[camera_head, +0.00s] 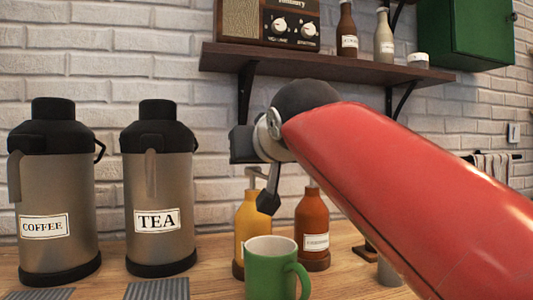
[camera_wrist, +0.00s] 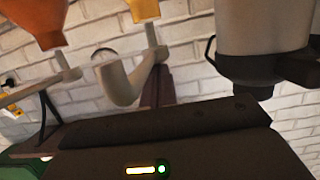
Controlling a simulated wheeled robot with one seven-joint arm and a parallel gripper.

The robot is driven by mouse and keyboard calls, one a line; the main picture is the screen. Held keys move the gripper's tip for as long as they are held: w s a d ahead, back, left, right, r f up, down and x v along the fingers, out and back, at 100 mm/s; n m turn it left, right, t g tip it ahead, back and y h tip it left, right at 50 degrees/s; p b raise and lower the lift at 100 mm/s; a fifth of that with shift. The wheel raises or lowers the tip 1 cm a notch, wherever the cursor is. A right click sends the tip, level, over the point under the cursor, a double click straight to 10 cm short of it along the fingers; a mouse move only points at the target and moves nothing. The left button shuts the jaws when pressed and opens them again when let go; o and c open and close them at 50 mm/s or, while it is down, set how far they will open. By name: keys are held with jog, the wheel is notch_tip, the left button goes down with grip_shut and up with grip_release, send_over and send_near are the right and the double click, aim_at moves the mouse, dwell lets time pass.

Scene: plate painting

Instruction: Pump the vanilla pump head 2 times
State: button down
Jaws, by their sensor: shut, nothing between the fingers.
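A yellow bottle (camera_head: 244,222) with a pale pump head (camera_head: 257,172) stands on the counter. Its label is mostly hidden, so I cannot read whether it says vanilla. My gripper (camera_head: 268,203) is shut and empty, pointing down in front of the yellow bottle, close to its pump head; I cannot tell whether they touch. In the wrist view, which looks upside down, the yellow bottle (camera_wrist: 144,9) is at the top, with its curved pump spout (camera_wrist: 122,88) below it. An orange-brown bottle (camera_head: 312,212) with its own pump stands just right; it also shows in the wrist view (camera_wrist: 38,22).
A green mug (camera_head: 268,272) stands in front of the yellow bottle. COFFEE (camera_head: 57,190) and TEA (camera_head: 160,185) flasks stand to the left. A wooden shelf (camera_head: 300,64) with a radio and bottles hangs above my gripper. Counter between TEA and the mug is clear.

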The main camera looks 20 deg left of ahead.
notch_tip(320, 180, down, 2)
jog(key=shift+f+b, duration=0.1)
jog(key=shift+b, duration=0.7)
jog(key=v, duration=0.8)
jog(key=shift+r+b, duration=0.25)
jog(key=shift+b, duration=0.05)
